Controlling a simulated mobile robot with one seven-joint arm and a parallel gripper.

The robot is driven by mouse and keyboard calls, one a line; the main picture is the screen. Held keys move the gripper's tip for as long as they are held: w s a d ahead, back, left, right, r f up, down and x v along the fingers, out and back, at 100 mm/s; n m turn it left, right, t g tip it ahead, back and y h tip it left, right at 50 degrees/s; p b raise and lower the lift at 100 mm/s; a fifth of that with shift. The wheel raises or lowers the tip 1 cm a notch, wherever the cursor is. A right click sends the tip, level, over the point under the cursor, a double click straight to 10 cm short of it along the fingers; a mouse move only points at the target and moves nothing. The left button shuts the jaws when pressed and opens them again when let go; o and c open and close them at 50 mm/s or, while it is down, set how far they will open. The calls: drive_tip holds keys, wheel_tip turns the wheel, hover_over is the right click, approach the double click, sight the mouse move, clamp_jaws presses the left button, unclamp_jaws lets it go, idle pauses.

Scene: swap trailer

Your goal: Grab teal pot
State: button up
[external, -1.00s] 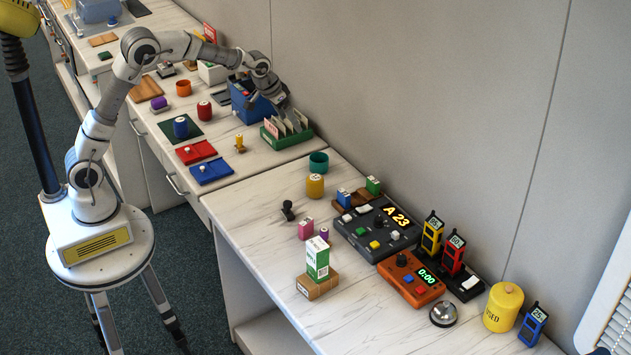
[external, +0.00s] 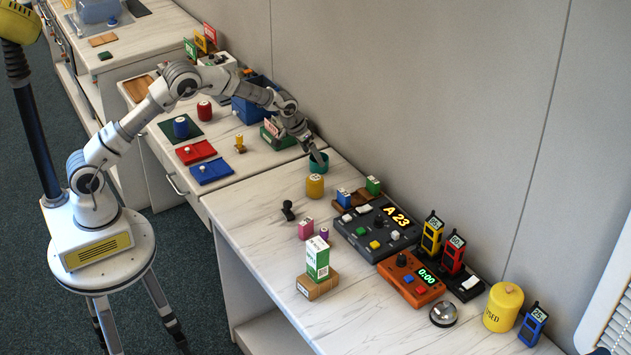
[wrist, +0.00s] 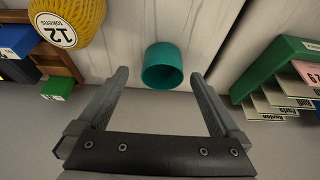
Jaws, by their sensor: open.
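The teal pot (external: 318,163) stands upright near the back left corner of the near counter, by the wall. In the wrist view the teal pot (wrist: 162,67) lies just beyond my fingertips, roughly centred between them. My gripper (external: 320,159) is above and right at the pot in the external view, and its fingers partly cover it there. In the wrist view my gripper (wrist: 158,75) is open and empty, with one finger on each side of the pot's line. I cannot tell whether a finger touches the pot.
A yellow token container (external: 315,186) stands close in front of the pot. A green card holder (wrist: 285,65) is beside it, across the counter seam. A wooden tray (external: 356,200) with small blocks and a dark console (external: 375,231) sit farther right. The wall is close behind.

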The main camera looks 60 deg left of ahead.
sight(315, 168)
drive_tip(key=shift+w+a+b+x, duration=0.15)
drive_tip(key=shift+w+b+x, duration=0.05)
drive_tip(key=shift+x, duration=1.15)
drive_tip(key=shift+w+a+b+x, duration=0.15)
drive_tip(key=shift+w+x, duration=0.1)
drive_tip(key=shift+x, duration=1.15)
drive_tip(key=shift+r, duration=0.2)
drive_tip(key=shift+d, duration=0.1)
drive_tip(key=c, duration=1.3)
drive_tip(key=shift+o, duration=0.2)
